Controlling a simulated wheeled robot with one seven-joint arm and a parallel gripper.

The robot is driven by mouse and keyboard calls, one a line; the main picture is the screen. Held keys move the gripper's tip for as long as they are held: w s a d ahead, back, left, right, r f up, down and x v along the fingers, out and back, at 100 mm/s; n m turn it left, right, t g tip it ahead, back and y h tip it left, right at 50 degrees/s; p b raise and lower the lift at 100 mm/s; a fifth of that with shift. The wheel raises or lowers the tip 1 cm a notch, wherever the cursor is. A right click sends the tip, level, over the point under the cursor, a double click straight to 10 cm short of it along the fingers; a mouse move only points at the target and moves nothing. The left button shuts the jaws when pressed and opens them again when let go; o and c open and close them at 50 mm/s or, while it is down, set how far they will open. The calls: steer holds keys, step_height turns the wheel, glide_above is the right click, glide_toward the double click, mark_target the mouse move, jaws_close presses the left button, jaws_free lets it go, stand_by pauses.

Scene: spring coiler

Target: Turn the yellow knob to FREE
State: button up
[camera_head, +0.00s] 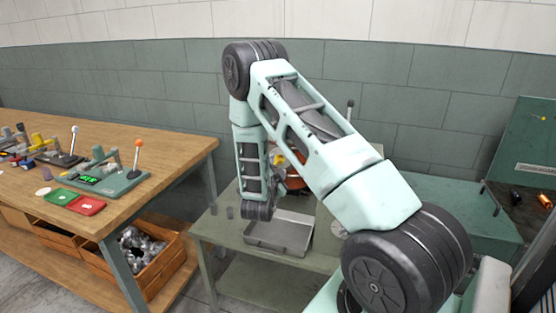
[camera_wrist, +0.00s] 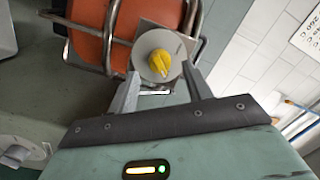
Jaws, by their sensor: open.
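The yellow knob (camera_wrist: 160,65) sits on a round grey dial (camera_wrist: 152,44) with a square plate behind it, in the wrist view. The dial has a dark mark at its right side; I cannot read any lettering, so I cannot tell which setting the knob points to. My gripper (camera_wrist: 160,72) is open. Its two fingers point toward the dial, one on each side of the knob, with clear gaps. I cannot tell the remaining distance in depth.
An orange part (camera_wrist: 92,35) with metal bars around it stands beside the dial. A second pale dial (camera_wrist: 22,150) is at lower left. In the head view, a metal tray (camera_head: 278,234) sits on the green bench (camera_head: 228,236), and a wooden workbench (camera_head: 185,137) stands left.

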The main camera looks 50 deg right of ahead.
mark_target(279, 160)
steer(key=shift+x, duration=1.4)
steer(key=shift+c, duration=0.3)
steer(key=c, duration=0.9)
